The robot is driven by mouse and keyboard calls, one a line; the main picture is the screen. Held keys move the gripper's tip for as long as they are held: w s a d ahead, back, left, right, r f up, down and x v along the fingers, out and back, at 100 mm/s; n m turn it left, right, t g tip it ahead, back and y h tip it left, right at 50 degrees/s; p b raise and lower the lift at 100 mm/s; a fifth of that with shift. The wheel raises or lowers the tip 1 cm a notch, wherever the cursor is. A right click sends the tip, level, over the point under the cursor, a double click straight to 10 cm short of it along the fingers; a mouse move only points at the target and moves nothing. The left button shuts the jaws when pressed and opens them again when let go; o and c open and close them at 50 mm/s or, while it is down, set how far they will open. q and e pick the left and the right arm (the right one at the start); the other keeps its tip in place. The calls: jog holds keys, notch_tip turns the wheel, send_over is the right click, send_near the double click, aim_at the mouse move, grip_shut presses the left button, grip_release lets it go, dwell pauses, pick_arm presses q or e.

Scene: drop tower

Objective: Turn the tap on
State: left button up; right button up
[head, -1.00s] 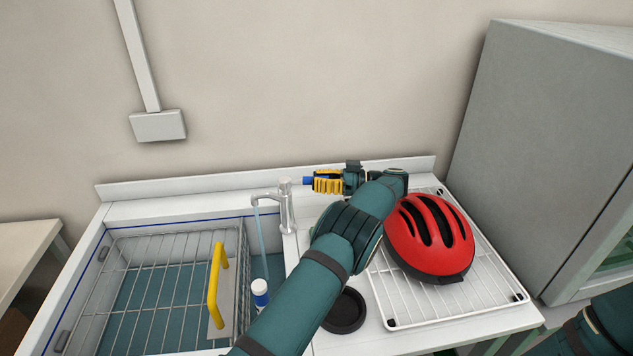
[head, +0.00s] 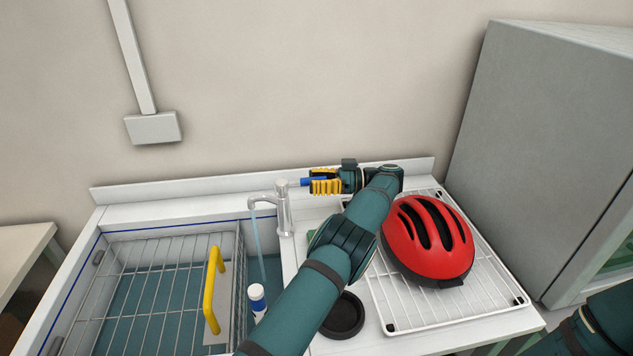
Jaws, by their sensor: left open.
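The chrome tap (head: 284,212) stands at the back of the sink, its spout to the left. A pale blue stream of water (head: 259,244) runs from the spout down into the basin. Its lever points right and ends in a blue grip (head: 308,182). My left gripper (head: 312,181) is to the right of the tap, open, with its yellow fingers above and below the blue grip. I cannot tell whether either finger touches it. My right gripper is out of view.
A red helmet (head: 428,240) lies on a white rack (head: 400,318). A black round dish (head: 344,316) is beside my left arm.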

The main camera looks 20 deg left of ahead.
aim_at(316, 178)
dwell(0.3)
pick_arm(q)
notch_tip(316, 178, up, 10)
dwell(0.5)
